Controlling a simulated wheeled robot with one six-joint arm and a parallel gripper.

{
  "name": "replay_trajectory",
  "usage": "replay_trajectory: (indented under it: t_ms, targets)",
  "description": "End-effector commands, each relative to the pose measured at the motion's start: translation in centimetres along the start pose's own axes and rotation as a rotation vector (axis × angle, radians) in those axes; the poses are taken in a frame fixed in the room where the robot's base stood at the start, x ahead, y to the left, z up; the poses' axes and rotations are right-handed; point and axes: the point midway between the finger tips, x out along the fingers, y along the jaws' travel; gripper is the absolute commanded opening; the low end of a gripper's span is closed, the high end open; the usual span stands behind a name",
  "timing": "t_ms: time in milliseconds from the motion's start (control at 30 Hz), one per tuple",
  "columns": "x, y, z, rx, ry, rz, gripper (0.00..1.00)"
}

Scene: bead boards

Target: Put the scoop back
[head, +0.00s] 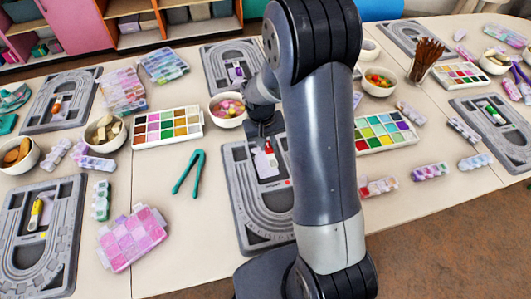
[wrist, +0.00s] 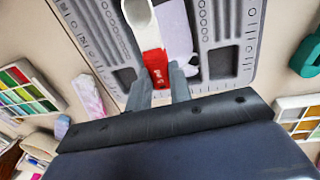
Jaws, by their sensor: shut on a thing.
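A small scoop with a red handle (wrist: 153,63) and a whitish scoop end (wrist: 138,14) is between the fingers of my gripper (wrist: 162,84). My gripper (head: 266,137) is shut on the handle; the red also shows in the head view (head: 269,147). The scoop is over the middle recess of the grey bead board (head: 240,205), which also shows in the wrist view (wrist: 220,72). A pale piece (wrist: 178,35) lies in the recess beside the scoop. I cannot tell whether the scoop touches the board. My arm hides the board's right part.
A bowl of pink beads (head: 229,111) stands behind the board. Teal tweezers (head: 188,172) lie to its left. Paint-like bead trays (head: 167,128) (head: 385,131) stand on both sides. Other grey boards (head: 37,235) hold similar scoops. Bare table (head: 190,240) shows at front left.

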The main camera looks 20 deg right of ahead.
Motion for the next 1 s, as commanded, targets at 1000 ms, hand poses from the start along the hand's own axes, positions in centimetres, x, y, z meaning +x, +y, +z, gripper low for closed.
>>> replay_trajectory:
  t_ms: [1000]
  targets:
    - [5.9, -0.7, 0.0, 0.001, 0.002, 0.000, 0.00]
